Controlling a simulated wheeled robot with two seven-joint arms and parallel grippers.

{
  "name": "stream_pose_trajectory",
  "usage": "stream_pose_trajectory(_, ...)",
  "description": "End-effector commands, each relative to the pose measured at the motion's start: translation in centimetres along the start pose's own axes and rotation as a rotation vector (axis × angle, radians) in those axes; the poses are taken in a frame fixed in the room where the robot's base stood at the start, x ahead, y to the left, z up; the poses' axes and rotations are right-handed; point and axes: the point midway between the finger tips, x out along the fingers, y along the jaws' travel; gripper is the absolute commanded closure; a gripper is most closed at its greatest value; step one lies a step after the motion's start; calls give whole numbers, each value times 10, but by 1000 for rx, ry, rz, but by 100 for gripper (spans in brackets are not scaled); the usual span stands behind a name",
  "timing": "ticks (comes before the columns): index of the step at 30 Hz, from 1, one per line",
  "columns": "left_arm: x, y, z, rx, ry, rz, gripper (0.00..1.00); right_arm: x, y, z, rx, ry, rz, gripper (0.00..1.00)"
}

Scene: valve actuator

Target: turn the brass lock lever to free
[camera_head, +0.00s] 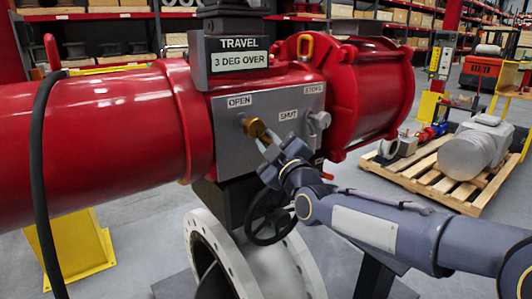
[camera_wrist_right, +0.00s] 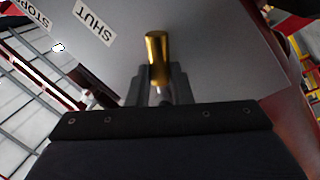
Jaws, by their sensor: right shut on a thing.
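The brass lock lever (camera_head: 256,129) sticks out of the grey actuator block (camera_head: 228,138), below the OPEN label and left of the SHUT label. My right gripper (camera_head: 270,145) comes in from the lower right and is shut on the lever. In the right wrist view the lever (camera_wrist_right: 157,46) stands up as a brass bar between the two fingers (camera_wrist_right: 160,85). The fingers hide its lower end, and I cannot tell its exact lock position. A sign on top (camera_head: 239,60) reads TRAVEL, 3 DEG OVER. My left gripper is not in view.
A silver stop bolt (camera_head: 319,120) sits right of the lever, under the STOPS label. Red cylinders (camera_head: 95,135) flank the block. A black handwheel (camera_head: 268,218) and a white flange (camera_head: 275,270) are below. A black hose (camera_head: 42,170) hangs at left. A pallet (camera_head: 430,172) stands right.

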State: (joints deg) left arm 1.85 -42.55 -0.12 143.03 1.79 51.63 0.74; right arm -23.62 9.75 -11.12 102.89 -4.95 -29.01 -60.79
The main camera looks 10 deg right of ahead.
Motion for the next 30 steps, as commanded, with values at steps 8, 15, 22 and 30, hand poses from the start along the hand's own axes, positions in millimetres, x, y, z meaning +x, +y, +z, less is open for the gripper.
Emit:
stream_pose_trajectory(8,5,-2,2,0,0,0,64,0,1,0,-51,12,-2,100)
stream_pose_trajectory(15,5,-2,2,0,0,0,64,1,2,0,-54,13,-3,100)
stream_pose_trajectory(22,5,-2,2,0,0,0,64,1,2,0,-52,13,-2,69)
stream_pose_trajectory(30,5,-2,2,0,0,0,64,1,2,-1,-51,13,-1,59)
